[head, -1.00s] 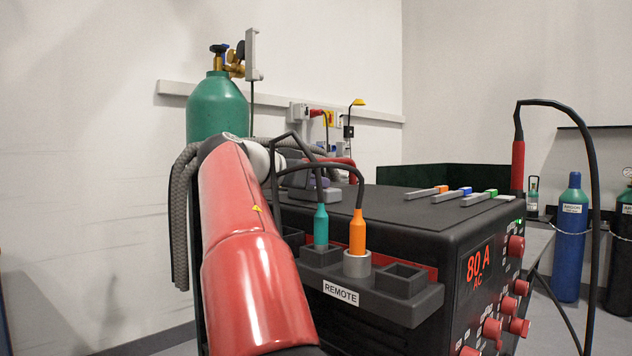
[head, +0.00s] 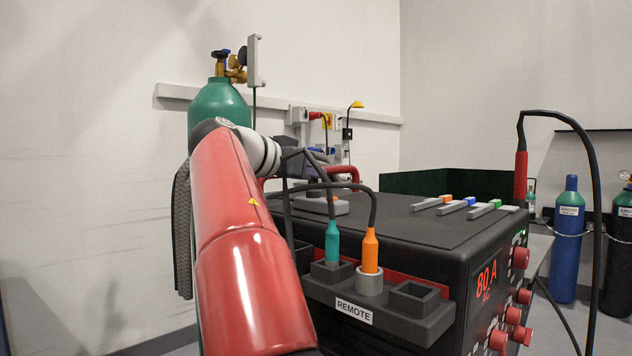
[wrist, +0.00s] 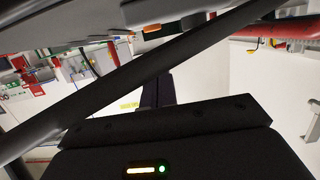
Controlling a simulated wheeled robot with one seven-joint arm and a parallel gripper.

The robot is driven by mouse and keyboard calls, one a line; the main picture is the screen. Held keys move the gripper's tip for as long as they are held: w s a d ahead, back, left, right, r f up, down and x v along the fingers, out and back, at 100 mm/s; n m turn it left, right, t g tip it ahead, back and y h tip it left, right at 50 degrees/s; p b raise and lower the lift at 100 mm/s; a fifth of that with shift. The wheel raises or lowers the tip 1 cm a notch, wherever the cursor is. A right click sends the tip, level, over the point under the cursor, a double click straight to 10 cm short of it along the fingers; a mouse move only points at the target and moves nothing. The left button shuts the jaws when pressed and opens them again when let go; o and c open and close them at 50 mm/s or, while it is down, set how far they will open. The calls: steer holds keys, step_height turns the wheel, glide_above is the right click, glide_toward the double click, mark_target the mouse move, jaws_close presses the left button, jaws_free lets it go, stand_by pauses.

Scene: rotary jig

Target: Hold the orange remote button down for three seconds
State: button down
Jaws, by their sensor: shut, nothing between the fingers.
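An orange plug-shaped piece (head: 370,252) stands upright in a round grey socket on the tray labelled REMOTE, with a dark cable from its top. A small grey lever with an orange end (head: 447,199) lies on the machine's top; I cannot tell which orange part is the button. An orange patch also shows near the top of the wrist view (wrist: 152,28). My gripper (wrist: 157,82) is shut and empty, its dark fingers partly behind a diagonal dark cable. In the head view it is mostly hidden beyond my red arm, above the machine's far left top.
A teal plug (head: 332,243) stands beside the orange one, and their cables loop up near my wrist. The black machine (head: 440,235) has blue and green levers and red knobs. A red-handled torch (head: 521,175) stands at right; a green cylinder (head: 219,104) stands behind my arm.

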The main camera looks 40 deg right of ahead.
steer(key=v, duration=0.7)
steer(key=shift+r, duration=0.2)
steer(key=shift+s+a, duration=0.15)
